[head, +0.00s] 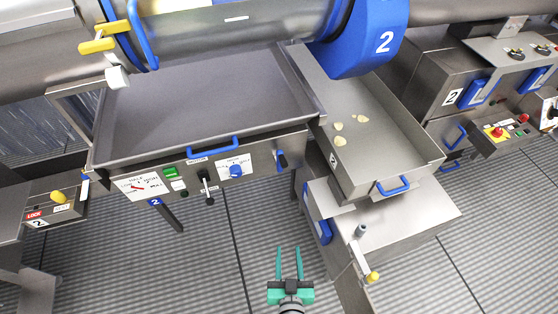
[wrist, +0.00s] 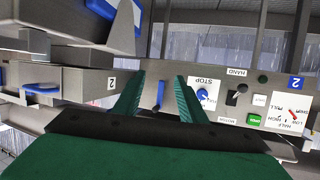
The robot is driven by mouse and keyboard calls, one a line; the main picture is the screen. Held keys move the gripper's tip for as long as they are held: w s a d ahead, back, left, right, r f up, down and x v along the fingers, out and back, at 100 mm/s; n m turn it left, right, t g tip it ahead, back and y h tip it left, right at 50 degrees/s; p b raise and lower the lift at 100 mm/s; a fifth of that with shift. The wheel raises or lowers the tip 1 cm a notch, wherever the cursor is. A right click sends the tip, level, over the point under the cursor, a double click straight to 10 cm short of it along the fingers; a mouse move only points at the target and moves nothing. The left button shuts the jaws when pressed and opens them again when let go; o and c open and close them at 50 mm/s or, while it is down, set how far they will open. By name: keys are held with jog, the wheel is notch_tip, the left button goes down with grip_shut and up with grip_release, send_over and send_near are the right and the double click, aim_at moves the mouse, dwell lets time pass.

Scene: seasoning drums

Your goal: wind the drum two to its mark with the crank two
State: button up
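Drum two (head: 235,38) is a steel cylinder along the top of the head view. It has a blue ring at the left and a blue housing (head: 362,35) marked 2 at the right. A yellow handle-like piece (head: 98,45) sits by the left ring; I cannot tell if it is the mark. What looks like crank two (head: 364,258), a steel arm with a yellow knob, is on the low steel box at the lower right. My gripper (head: 289,250) is open and empty, left of the crank and apart from it. Its green fingers also show in the wrist view (wrist: 160,78).
A control panel (head: 215,170) with switches fronts the large tray. A smaller tray (head: 390,160) holding a few yellowish pieces juts out above the low box (head: 420,212). A lock box (head: 58,208) is at left. The ribbed floor (head: 190,265) around my gripper is clear.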

jog(key=w+a+r+n+t+y, duration=0.1)
jog(key=w+r, duration=0.1)
jog(key=w, duration=0.8)
jog(key=w+a+r+n+t+y, duration=0.1)
jog(key=w+r+y, duration=0.1)
jog(key=w, duration=0.9)
jog(key=w+a+r+n+y, duration=0.1)
jog(key=w+r+y, duration=0.1)
jog(key=w, duration=0.8)
jog(key=shift+w+r+n+t, duration=0.3)
jog(key=shift+r+t, duration=0.1)
jog(key=shift+r, duration=0.35)
jog(key=shift+c, duration=0.7)
grip_shut()
